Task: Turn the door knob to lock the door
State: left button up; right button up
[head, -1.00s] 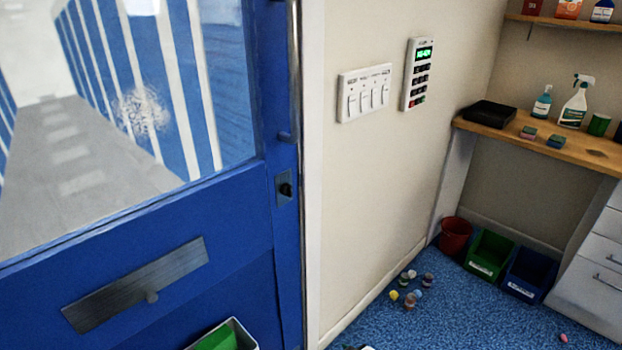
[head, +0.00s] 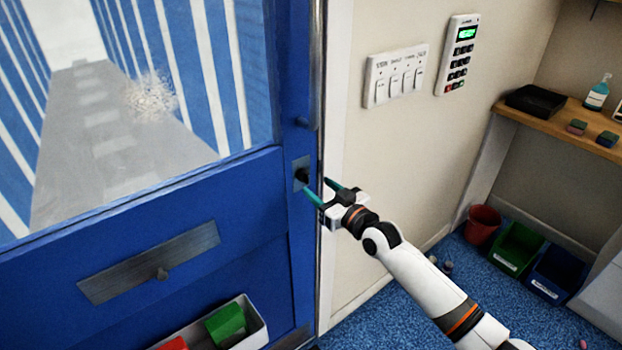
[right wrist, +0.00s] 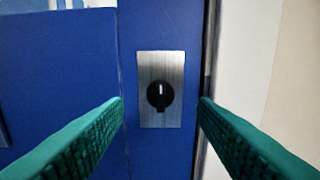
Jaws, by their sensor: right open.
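The blue door (head: 230,200) stands at the left in the head view. Its black door knob (head: 304,175) sits on a small metal plate near the door's right edge. In the right wrist view the knob (right wrist: 160,96) is centred on its plate, with its white mark pointing up. My right gripper (head: 322,190) is open, with its green fingers pointing at the door. In the right wrist view the fingers (right wrist: 161,105) stand left and right of the knob, apart from it. My left gripper is not in view.
A metal slot plate (head: 150,262) and a tray (head: 255,312) with coloured blocks are low on the door. A switch panel (head: 396,75) and keypad (head: 457,55) are on the wall. A wooden shelf (head: 550,118) and bins (head: 518,248) stand at the right.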

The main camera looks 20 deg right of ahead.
aim_at(308, 179)
jog(key=x, duration=0.5)
jog(key=c, duration=1)
